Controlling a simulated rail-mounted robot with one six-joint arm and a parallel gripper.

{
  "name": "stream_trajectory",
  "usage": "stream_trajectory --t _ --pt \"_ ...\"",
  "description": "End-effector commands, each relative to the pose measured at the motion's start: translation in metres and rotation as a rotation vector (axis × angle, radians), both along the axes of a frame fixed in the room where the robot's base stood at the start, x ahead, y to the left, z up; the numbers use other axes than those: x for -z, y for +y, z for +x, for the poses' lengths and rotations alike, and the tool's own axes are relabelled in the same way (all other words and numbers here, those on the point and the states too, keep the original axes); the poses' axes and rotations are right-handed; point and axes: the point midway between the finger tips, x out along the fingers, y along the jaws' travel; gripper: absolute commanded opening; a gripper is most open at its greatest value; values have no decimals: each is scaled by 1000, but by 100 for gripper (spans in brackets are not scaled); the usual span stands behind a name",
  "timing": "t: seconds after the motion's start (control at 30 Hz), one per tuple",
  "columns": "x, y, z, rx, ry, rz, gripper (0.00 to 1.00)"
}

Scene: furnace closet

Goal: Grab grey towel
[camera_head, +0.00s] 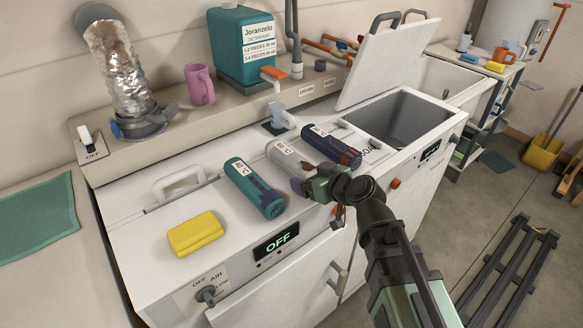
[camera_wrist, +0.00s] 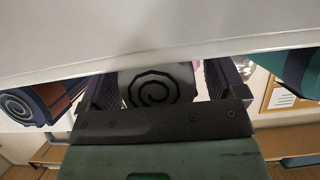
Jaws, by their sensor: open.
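The grey towel (camera_head: 286,156) is a tight roll with a white label, lying on the white machine top between a teal roll (camera_head: 254,188) and a dark blue roll (camera_head: 331,146). My gripper (camera_head: 306,180) is at its near end and hides part of it. In the wrist view the grey towel's spiral end (camera_wrist: 157,86) shows between the two dark fingers of my gripper (camera_wrist: 160,92). The fingers are apart, one on each side of the roll; I cannot tell whether either touches it. The neighbouring rolls show outside the fingers.
The white machine (camera_head: 150,235) has a yellow sponge (camera_head: 195,233) and an OFF display (camera_head: 276,243) near its front edge. An open bin with a raised lid (camera_head: 388,62) is at right. A detergent jug (camera_head: 241,45) and pink mug (camera_head: 200,85) stand on the back ledge.

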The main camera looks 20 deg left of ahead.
Motion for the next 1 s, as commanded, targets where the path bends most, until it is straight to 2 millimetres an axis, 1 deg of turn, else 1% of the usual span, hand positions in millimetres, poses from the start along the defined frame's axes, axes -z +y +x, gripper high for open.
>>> stream_trajectory --t 0.03,0.07,0.4,0.43,0.67,0.77,0.87,0.93,1.0 --pt "-1 0 0 0 0 0 89" --pt "-1 0 0 0 0 0 86" --pt "-1 0 0 -1 0 0 34" --pt "-1 0 0 -1 0 0 30" --pt "-1 0 0 -1 0 0 30" --pt "-5 0 0 -1 0 0 30" --pt "-14 0 0 -1 0 0 30" --pt "-24 0 0 -1 0 0 30" --pt "-38 0 0 -1 0 0 30"
